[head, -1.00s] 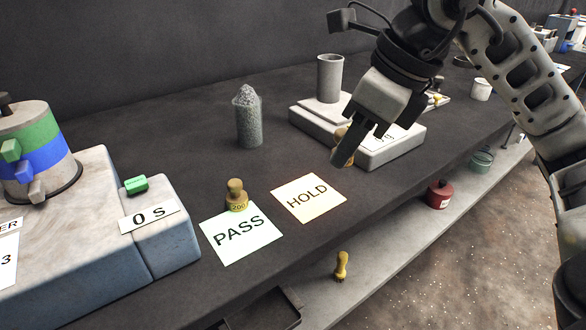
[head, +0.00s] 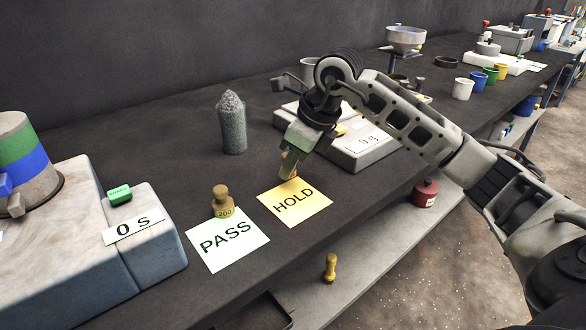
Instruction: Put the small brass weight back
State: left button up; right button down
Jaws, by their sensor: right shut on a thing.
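My right gripper (head: 290,156) points down, shut on a small brass weight (head: 287,168), at the back edge of the yellow HOLD card (head: 295,203). The fingers partly hide the weight, and I cannot tell whether it touches the card or the bench. Another brass weight, marked 200 (head: 223,204), stands upright at the back edge of the pale green PASS card (head: 228,242). A balance (head: 366,158) with a display stands behind and to the right of my right gripper, partly covered by my arm. My left gripper is not in view.
A grey granular column (head: 232,125) stands behind the cards. A block with a green button (head: 119,195) and a 0 s display is at left. A yellow brass-like piece (head: 330,267) and a red container (head: 425,193) are on the lower shelf. The bench left of the column is clear.

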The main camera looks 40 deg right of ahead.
jog(key=shift+f, duration=0.9)
jog(key=shift+f, duration=0.15)
jog(key=c, duration=1.1)
grip_release()
jog(key=shift+c, duration=0.2)
jog(key=shift+r, duration=0.4)
jog(key=v, duration=1.1)
jog(key=shift+s+d+r+p, duration=0.15)
jog(key=shift+s+r+p, duration=0.1)
jog(key=shift+p, duration=0.2)
